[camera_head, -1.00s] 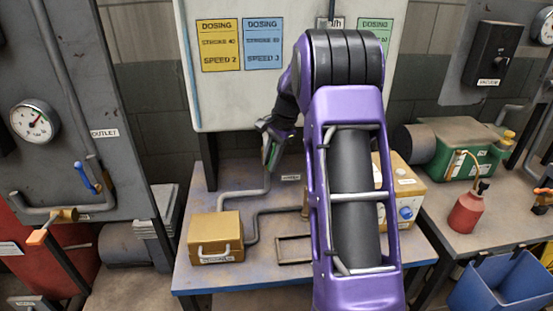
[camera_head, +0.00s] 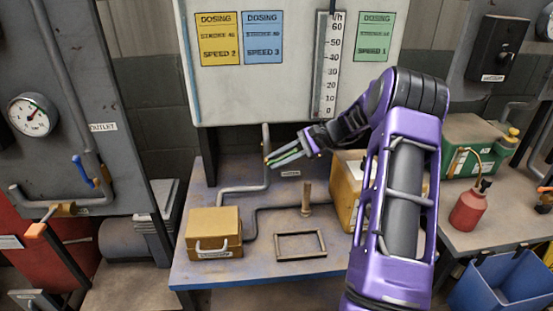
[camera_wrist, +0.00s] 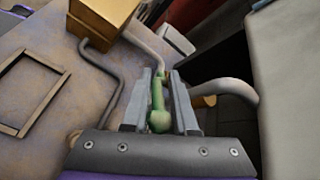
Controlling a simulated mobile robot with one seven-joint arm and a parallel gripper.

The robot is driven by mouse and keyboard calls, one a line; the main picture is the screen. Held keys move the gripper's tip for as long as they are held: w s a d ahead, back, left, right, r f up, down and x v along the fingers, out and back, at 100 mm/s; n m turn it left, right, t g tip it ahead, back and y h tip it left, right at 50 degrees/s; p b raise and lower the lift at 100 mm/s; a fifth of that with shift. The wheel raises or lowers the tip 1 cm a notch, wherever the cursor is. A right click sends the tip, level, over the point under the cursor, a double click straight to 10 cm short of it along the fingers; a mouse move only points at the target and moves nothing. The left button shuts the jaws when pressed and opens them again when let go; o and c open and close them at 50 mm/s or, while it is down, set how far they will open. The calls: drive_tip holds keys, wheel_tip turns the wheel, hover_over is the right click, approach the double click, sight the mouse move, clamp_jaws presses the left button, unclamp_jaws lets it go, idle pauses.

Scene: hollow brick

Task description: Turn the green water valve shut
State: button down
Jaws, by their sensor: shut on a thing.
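The green valve lever (camera_head: 288,155) is on the grey pipe (camera_head: 266,140) that rises from the table in front of the white panel. The lever points right, roughly crosswise to the upright pipe. My gripper (camera_head: 272,158) reaches in from the right, pointing left, and is shut on the lever. In the wrist view the lever (camera_wrist: 158,100) lies lengthwise between the two fingers, its round end (camera_wrist: 159,121) near the palm. Its far end meets the pipe just beyond the fingertips. The valve body is mostly hidden.
A tan box (camera_head: 213,229), a small frame (camera_head: 301,245) and a wooden peg (camera_head: 307,198) are on the table (camera_head: 250,270). A yellow box (camera_head: 346,190) is partly behind my arm. A blue lever (camera_head: 82,170) is on the grey cabinet at left. A red bottle (camera_head: 469,207) stands at right.

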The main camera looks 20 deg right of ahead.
drive_tip(key=shift+s+d+f+t+y, duration=0.15)
drive_tip(key=shift+f+t+y, duration=0.15)
drive_tip(key=shift+y, duration=0.7)
drive_tip(key=c, duration=0.9)
unclamp_jaws()
drive_tip(key=v, duration=1.7)
drive_tip(key=shift+d, duration=0.2)
